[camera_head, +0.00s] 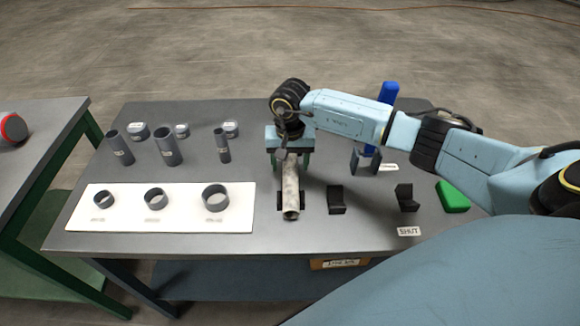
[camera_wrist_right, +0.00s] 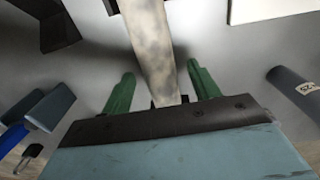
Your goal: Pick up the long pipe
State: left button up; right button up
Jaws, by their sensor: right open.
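The long pipe (camera_head: 290,188) is a pale, mottled tube lying on the grey table, pointing toward the front edge. Its near end rests by a dark block-like support. My right gripper (camera_head: 290,158) is above its far end, reaching down from the right arm. In the right wrist view the pipe (camera_wrist_right: 150,45) runs between the two green fingers of the right gripper (camera_wrist_right: 160,90). The fingers are apart, with a gap on each side of the pipe. Whether the far end touches anything is hidden under the gripper. My left gripper is not in view.
A white board (camera_head: 160,206) with several dark rings lies at the left. Several dark upright tubes (camera_head: 167,146) and short caps stand behind it. Dark angled blocks (camera_head: 337,200), a green block (camera_head: 452,196) and a blue-handled object (camera_head: 387,95) are to the right.

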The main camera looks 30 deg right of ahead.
jog(key=shift+f, duration=0.25)
jog(key=c, duration=1.1)
jog(key=shift+c, duration=0.2)
jog(key=shift+r, duration=0.15)
